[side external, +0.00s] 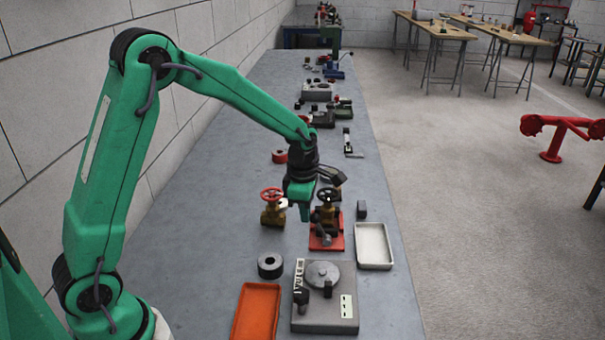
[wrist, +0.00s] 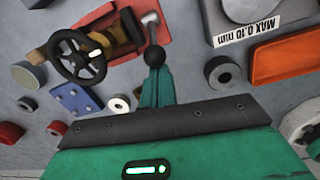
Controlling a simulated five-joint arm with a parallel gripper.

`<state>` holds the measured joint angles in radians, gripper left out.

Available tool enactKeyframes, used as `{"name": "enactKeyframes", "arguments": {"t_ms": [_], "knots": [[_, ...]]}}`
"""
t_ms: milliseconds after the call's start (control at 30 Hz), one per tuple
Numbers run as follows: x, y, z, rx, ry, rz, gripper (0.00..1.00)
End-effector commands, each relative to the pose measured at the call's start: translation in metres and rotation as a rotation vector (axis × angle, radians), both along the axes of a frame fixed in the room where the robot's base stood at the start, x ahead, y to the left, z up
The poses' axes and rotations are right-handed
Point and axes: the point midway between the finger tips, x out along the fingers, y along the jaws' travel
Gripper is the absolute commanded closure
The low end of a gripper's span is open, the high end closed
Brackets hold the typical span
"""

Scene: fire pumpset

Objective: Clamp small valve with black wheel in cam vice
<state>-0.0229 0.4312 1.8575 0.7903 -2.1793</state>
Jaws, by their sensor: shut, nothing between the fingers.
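The small valve with a black wheel (side external: 327,196) has a brass body and stands at the red cam vice (side external: 320,243). In the wrist view, its black wheel (wrist: 70,66) and brass body (wrist: 114,32) show over the red vice (wrist: 93,24). I cannot tell whether the jaws press on the valve. A metal lever (wrist: 151,27) with a dark ball knob (wrist: 154,57) sticks out beside the valve. My gripper (side external: 304,218) is shut and empty, left of the valve in the side view. In the wrist view, its fingertips (wrist: 156,72) are right at the knob, perhaps touching it.
A brass valve with a red wheel (side external: 272,208) stands to the left. A white tray (side external: 374,245) lies to the right. In front are a dark ring (side external: 270,265), an orange tray (side external: 257,312) and a grey plate fixture (side external: 325,310). Several small parts lie farther back.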

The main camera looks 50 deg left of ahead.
Motion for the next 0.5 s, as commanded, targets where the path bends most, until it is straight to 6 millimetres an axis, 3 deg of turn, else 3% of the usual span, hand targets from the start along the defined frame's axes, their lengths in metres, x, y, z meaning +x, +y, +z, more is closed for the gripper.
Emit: {"name": "enactKeyframes", "arguments": {"t_ms": [500], "knots": [[0.030, -0.030, 0.015, -0.003, 0.000, -0.002, 1.00]]}}
